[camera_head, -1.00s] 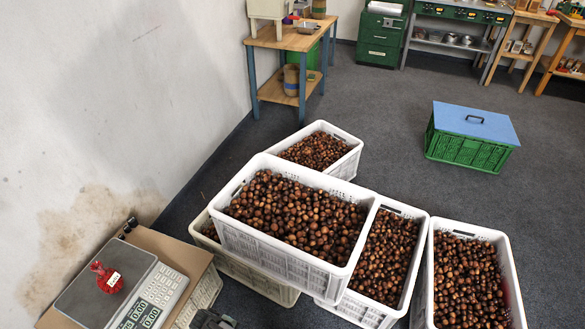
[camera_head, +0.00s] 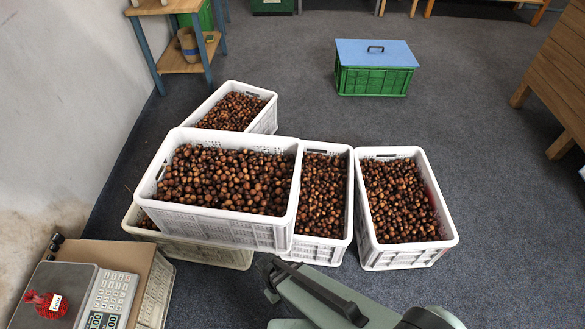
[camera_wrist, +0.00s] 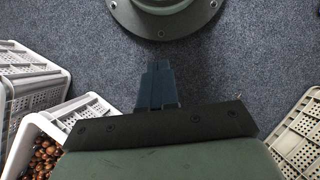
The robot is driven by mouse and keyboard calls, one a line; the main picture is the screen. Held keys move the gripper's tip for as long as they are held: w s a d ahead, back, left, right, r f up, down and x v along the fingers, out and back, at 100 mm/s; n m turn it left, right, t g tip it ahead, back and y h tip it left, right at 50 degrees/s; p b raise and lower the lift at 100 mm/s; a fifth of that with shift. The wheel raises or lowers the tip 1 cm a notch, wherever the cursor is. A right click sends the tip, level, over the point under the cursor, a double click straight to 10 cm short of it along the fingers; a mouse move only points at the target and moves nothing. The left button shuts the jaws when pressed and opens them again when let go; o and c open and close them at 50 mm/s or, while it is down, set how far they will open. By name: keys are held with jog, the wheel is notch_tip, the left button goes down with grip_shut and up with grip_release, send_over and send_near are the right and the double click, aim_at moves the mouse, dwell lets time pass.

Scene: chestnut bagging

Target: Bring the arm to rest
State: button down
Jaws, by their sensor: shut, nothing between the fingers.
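My gripper (camera_wrist: 158,82) shows in the wrist view as dark blue fingers held together, with nothing between them. It hangs over bare grey floor (camera_wrist: 230,60), in front of a round grey-green part of my own body. White crate walls lie to its left and a pale crate to its right, apart from the fingers. In the head view my grey-green arm reaches in at the bottom, in front of the crates; I cannot make out the fingertips there.
White crates of chestnuts (camera_head: 225,180) (camera_head: 323,195) (camera_head: 400,200) stand mid-floor, one raised on others. A red bag (camera_head: 45,303) lies on the scale (camera_head: 105,300) at lower left. A green crate with blue lid (camera_head: 375,52) stands behind.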

jog(key=s+d+m+g+y, duration=0.2)
jog(key=d+m, duration=0.6)
jog(key=d, duration=1)
jog(key=shift+s+d+f+g+y, duration=0.2)
jog(key=shift+s+d+g+y, duration=0.15)
jog(key=shift+y, duration=0.35)
